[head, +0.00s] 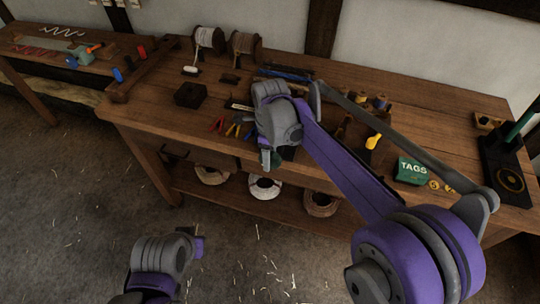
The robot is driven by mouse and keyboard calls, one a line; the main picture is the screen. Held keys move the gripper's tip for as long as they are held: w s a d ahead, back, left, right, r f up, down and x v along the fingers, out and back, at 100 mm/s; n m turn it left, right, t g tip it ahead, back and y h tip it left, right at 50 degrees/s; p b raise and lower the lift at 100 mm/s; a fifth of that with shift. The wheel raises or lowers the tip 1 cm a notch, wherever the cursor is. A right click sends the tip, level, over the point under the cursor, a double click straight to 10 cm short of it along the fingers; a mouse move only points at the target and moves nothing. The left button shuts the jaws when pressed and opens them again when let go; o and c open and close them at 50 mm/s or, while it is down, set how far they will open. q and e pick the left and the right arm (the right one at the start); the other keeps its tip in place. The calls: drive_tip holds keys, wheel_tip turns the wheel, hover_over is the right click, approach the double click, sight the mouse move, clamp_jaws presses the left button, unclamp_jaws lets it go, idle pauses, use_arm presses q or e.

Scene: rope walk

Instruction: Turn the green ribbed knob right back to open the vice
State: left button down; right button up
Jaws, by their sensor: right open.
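My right arm reaches across the workbench, and its grey wrist hides most of the vice area at the front edge. A small grey-green piece (265,158), which looks like the knob, shows just below the wrist. Beside it is a dark part (288,152), perhaps of the vice. My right gripper (268,147) is open at this spot, its fingertips mostly hidden by the wrist. I cannot tell whether it touches the knob. My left gripper (197,246) is low at the front left, over the floor and away from the bench; its fingers are not clear.
Pliers-like tools (235,129) lie left of the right wrist, with a dark block (190,95) farther left. Spools (208,40) stand at the back. A green TAGS box (411,171) is at the right. Rope coils (265,187) lie on the lower shelf.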

clamp_jaws()
drive_tip(key=shift+a, duration=0.1)
idle(0.4)
drive_tip(key=h, duration=0.2)
drive_tip(key=shift+w+a+g+h, duration=0.1)
drive_tip(key=shift+a+g+h, duration=0.1)
drive_tip(key=shift+g+h, duration=0.15)
drive_tip(key=shift+w+a+f+g+h, duration=0.1)
drive_tip(key=shift+g+h, duration=0.3)
drive_tip(key=shift+h, duration=0.55)
drive_tip(key=shift+a+f+g+h, duration=0.1)
drive_tip(key=shift+g+h, duration=0.25)
drive_tip(key=shift+h, duration=0.55)
unclamp_jaws()
